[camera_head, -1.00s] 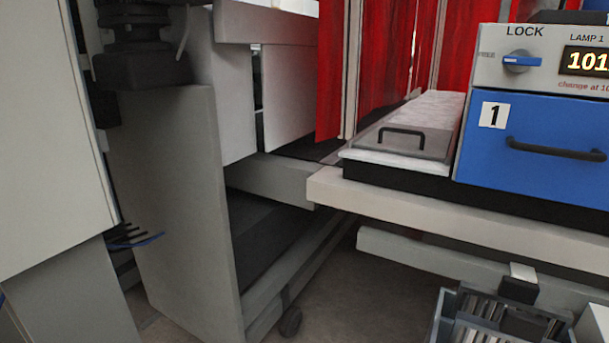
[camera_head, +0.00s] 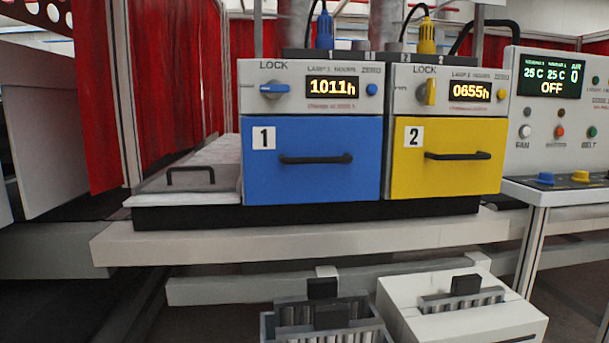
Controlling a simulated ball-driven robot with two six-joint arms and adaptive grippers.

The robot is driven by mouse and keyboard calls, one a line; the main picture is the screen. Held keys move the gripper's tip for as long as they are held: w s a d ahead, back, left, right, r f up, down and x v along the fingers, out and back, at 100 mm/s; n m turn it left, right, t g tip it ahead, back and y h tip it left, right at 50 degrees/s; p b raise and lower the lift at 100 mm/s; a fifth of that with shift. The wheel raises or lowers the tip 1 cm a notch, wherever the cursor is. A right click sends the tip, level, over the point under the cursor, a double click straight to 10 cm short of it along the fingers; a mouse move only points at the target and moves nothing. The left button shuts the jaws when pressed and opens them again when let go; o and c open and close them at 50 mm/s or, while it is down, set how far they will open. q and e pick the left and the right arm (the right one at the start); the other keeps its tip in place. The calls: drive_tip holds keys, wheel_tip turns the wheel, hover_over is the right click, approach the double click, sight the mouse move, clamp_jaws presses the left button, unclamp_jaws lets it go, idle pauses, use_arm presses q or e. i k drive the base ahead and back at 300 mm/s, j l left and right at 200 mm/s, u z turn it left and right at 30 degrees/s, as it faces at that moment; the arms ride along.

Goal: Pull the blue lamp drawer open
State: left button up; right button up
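The blue lamp drawer (camera_head: 312,185) is marked 1 and sits in the middle of the view, flush in its housing and shut. Its black bar handle (camera_head: 316,159) runs across the upper front. Above it, a panel holds a blue lock knob (camera_head: 273,89), with its pointer lying roughly level, and a display (camera_head: 332,87) reading 1011h. Neither of my grippers shows in the view.
A yellow drawer (camera_head: 446,186) marked 2 adjoins on the right, then a control panel (camera_head: 558,120). A grey ledge (camera_head: 300,244) runs below the drawers. A grey crate (camera_head: 268,325) and a white box (camera_head: 400,300) stand below it. A handled cover (camera_head: 190,180) lies left.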

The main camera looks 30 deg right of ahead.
sight(287, 160)
drive_tip(key=z, duration=1.05)
drive_tip(key=u, duration=0.2)
drive_tip(key=i+l, duration=0.05)
